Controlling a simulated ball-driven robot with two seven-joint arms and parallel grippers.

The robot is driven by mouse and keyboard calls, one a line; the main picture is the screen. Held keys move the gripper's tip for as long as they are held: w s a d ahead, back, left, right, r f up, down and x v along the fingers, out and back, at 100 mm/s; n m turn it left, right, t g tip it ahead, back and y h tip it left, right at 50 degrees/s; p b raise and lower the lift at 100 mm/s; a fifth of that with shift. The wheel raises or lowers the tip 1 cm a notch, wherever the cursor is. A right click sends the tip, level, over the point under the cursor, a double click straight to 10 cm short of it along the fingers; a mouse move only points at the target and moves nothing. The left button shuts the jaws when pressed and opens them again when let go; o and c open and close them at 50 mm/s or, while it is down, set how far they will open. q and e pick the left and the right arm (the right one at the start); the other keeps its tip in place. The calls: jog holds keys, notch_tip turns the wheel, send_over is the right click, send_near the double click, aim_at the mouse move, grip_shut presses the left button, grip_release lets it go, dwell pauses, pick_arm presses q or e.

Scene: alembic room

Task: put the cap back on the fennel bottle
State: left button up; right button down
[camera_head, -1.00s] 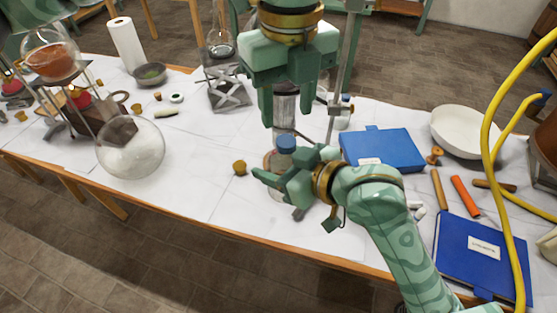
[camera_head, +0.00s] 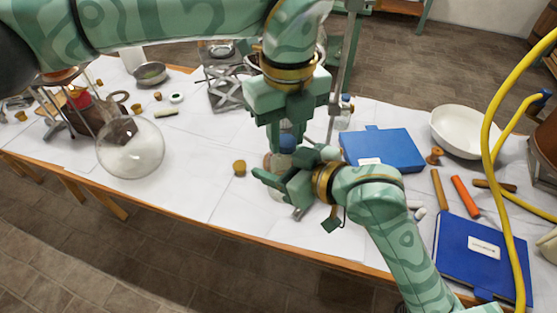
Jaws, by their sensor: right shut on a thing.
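A bottle (camera_head: 268,160) with brownish contents stands mostly hidden behind my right gripper (camera_head: 268,178), which is shut on it. A blue cap (camera_head: 287,143) shows at the bottle's top; I cannot tell how firmly it sits. The bottle's label is hidden. My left gripper (camera_head: 287,138) reaches down from above, with its fingers apart on either side of the blue cap. I cannot see whether the fingers touch it.
A round stopper (camera_head: 239,168) lies left of the bottle. A glass sphere (camera_head: 131,147) and a lab jack (camera_head: 226,88) stand further left. A blue box (camera_head: 382,149), a white bowl (camera_head: 458,131) and a blue book (camera_head: 482,252) are at right. The front middle table is clear.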

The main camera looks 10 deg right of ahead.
pick_arm(q)
jog(key=o, duration=1.1)
jog(key=shift+r, duration=2.3)
jog(key=o, duration=0.6)
jog(key=shift+c, duration=0.2)
notch_tip(320, 180, up, 12)
jog(key=shift+f, duration=0.1)
